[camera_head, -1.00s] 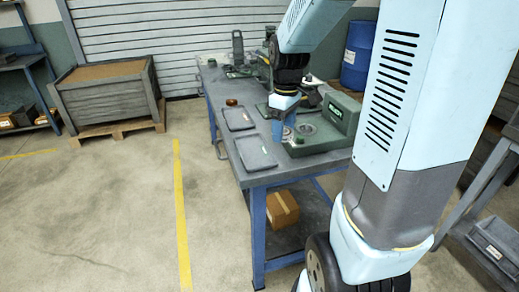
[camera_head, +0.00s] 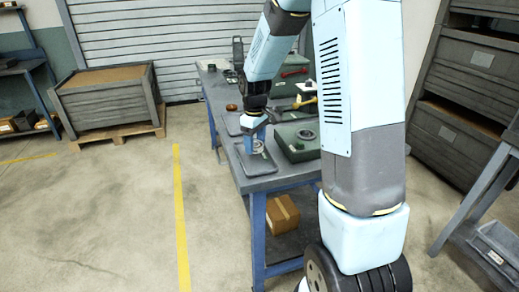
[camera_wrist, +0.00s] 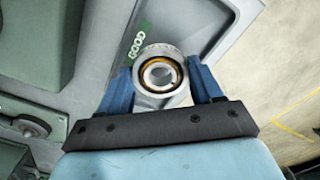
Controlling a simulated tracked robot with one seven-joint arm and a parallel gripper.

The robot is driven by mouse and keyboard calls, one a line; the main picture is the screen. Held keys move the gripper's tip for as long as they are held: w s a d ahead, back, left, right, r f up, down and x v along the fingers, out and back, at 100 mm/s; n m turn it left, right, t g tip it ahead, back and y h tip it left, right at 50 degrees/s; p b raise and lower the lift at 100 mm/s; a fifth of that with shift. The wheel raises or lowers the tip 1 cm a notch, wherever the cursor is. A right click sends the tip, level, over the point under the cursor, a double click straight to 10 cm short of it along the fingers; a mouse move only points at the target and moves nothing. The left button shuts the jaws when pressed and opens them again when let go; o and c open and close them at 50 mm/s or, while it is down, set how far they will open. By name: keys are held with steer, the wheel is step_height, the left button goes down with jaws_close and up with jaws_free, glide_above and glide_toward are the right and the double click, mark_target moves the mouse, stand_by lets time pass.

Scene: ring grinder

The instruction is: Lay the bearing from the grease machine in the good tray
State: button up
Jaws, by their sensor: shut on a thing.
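The bearing (camera_wrist: 160,76) is a grey metal ring with a brownish inner band. My gripper (camera_wrist: 160,82) is shut on it, with one blue finger on each side. In the head view my gripper (camera_head: 254,147) points down over the near grey tray (camera_head: 266,168) at the table's front. The wrist view shows the tray (camera_wrist: 215,42) behind the bearing, with a green GOOD label (camera_wrist: 138,42) beside the bearing. I cannot tell how high the bearing is above the tray floor. The green machine (camera_head: 296,146) with a round seat stands just right of the tray.
A second grey tray (camera_head: 232,124) lies behind the near one, with a small brown ring-like part (camera_head: 231,107) beyond it. More green equipment (camera_head: 290,72) stands at the back of the table. A cardboard box (camera_head: 282,214) sits on the lower shelf.

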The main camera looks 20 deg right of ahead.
mark_target(254, 157)
steer(key=shift+w+a+f, duration=0.15)
steer(key=shift+w+f, duration=0.1)
steer(key=shift+f, duration=0.2)
step_height(254, 157, down, 3)
steer(key=shift+r, duration=0.1)
steer(key=o, duration=1.3)
